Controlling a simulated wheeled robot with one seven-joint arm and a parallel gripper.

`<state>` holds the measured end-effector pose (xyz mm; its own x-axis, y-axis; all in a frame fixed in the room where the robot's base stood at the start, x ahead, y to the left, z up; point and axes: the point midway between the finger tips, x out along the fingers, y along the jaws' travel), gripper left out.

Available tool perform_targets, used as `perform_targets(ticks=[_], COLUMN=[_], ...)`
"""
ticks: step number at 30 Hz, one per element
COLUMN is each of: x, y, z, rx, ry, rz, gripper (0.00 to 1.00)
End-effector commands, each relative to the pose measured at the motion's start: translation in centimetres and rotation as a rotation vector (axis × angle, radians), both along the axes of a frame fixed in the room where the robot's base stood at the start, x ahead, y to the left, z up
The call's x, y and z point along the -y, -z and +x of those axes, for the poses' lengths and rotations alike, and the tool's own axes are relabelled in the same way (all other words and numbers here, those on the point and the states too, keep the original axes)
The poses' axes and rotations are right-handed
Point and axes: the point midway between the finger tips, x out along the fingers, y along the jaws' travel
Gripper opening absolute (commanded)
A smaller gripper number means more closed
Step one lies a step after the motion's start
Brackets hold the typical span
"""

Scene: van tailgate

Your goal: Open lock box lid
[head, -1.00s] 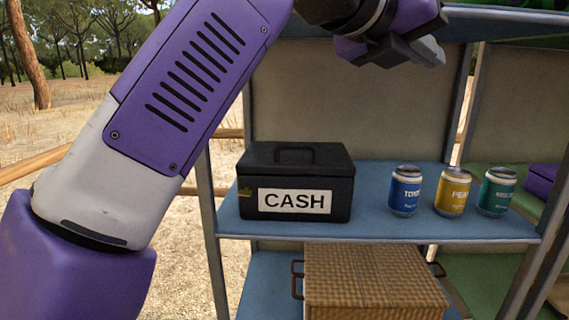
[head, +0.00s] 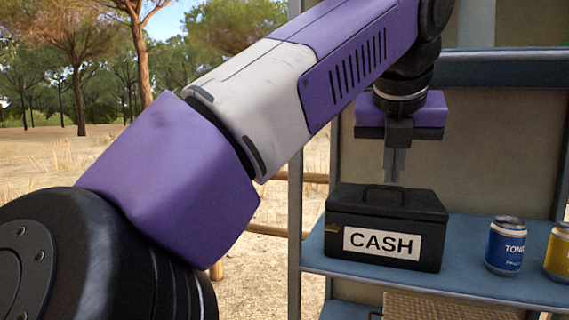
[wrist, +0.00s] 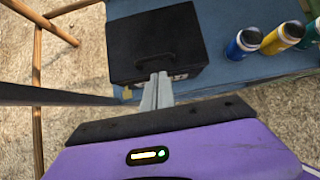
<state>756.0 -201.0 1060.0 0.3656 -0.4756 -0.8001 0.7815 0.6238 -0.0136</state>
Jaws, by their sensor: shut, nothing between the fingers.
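The lock box is a black box (head: 385,228) labelled CASH, standing on the blue shelf with its lid shut and a handle on top. In the wrist view its dark lid (wrist: 150,38) fills the upper middle. A small brass-coloured piece (head: 331,230) shows at its left end. My gripper (head: 394,178) points down just above the lid near the handle, shut and empty. In the wrist view its fingertips (wrist: 158,76) overlap the handle and the box's front edge; I cannot tell whether they touch the box.
The blue shelf (head: 465,278) carries a blue can (head: 505,246) and a yellow can (head: 560,252) to the right of the box. A green-blue can (wrist: 309,34) also shows. A wicker basket (head: 430,306) is below. A shelf post (head: 295,220) stands left.

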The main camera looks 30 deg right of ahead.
Motion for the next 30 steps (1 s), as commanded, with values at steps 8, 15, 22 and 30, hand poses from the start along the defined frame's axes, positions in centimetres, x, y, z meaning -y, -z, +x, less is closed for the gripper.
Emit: perform_targets(ticks=[8, 15, 22, 30], x=[2.2, 2.9, 2.9, 3.2], y=[3.8, 4.8, 4.8, 3.4], z=[1.6, 2.2, 2.2, 2.4], rx=[-0.002, -0.001, -0.001, 0.001], ry=[0.001, 0.001, 0.001, 0.000], rz=[-0.002, -0.002, -0.002, -0.002], gripper=[0.00, 0.00, 0.00, 0.00])
